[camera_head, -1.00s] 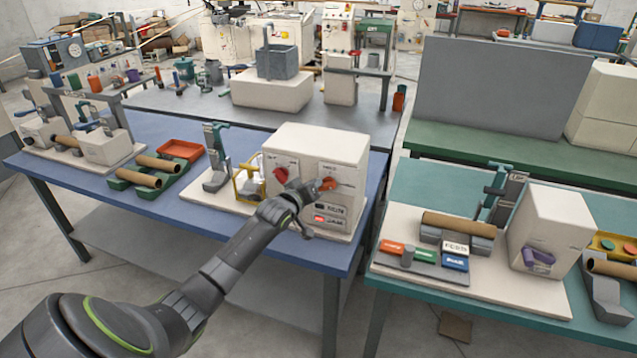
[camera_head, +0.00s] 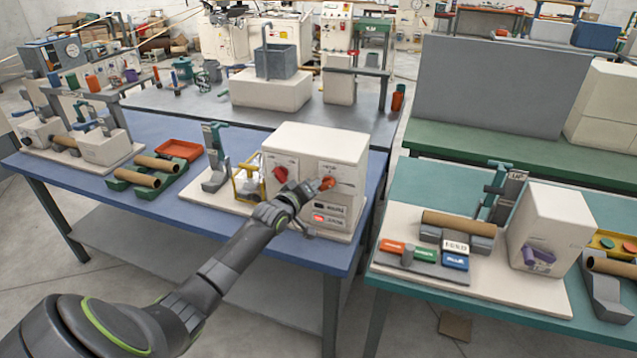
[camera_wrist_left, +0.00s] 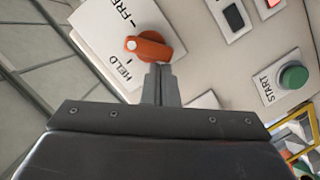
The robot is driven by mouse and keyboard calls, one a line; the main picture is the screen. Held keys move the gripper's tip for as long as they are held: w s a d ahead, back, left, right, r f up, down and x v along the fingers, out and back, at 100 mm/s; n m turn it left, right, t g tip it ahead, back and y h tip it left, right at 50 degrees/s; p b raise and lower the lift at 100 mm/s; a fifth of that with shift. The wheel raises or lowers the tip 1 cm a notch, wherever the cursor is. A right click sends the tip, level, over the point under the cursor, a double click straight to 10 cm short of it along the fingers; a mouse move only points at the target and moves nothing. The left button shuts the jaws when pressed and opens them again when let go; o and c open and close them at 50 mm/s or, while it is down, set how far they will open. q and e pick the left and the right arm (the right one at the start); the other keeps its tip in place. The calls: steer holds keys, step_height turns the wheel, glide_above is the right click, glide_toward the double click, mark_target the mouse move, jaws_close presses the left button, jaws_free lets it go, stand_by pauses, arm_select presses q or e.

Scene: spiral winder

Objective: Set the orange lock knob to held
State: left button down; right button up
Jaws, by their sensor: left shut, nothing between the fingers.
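The orange lock knob (camera_head: 327,183) is on the right part of the front of the cream control box (camera_head: 318,143). In the left wrist view the orange knob (camera_wrist_left: 155,48) has a white dot at its left end. The dot lies between the FREE label (camera_wrist_left: 130,12) and the HELD label (camera_wrist_left: 122,71). My left gripper (camera_head: 312,187) is shut and empty. In the left wrist view its fingertips (camera_wrist_left: 160,72) are at the knob's lower edge; I cannot tell whether they touch it. My right gripper is not in view.
A red knob (camera_head: 281,174) sits left on the same panel. A green START button (camera_wrist_left: 293,77) and a yellow frame (camera_wrist_left: 292,137) are close to the gripper. A green tray with cardboard tubes (camera_head: 118,184) is on the blue bench to the left. A teal bench (camera_head: 430,175) stands right.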

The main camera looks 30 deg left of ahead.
arm_select(q)
steer(key=shift+f+n+t+h+b, duration=0.15)
steer(key=shift+f+n+b, duration=0.15)
steer(key=shift+n, duration=0.35)
steer(key=shift+f+n+t+h+b, duration=0.2)
steer(key=shift+n+b, duration=0.2)
steer(key=shift+n, duration=0.25)
steer(key=shift+f+n+t+h+b, duration=0.15)
steer(key=shift+f+n+t+b, duration=0.15)
steer(key=shift+n+b, duration=0.5)
steer(key=shift+f+n+t+h+b, duration=0.2)
steer(key=shift+n+b, duration=0.25)
steer(key=shift+n, duration=0.65)
stand_by(1.0)
stand_by(0.3)
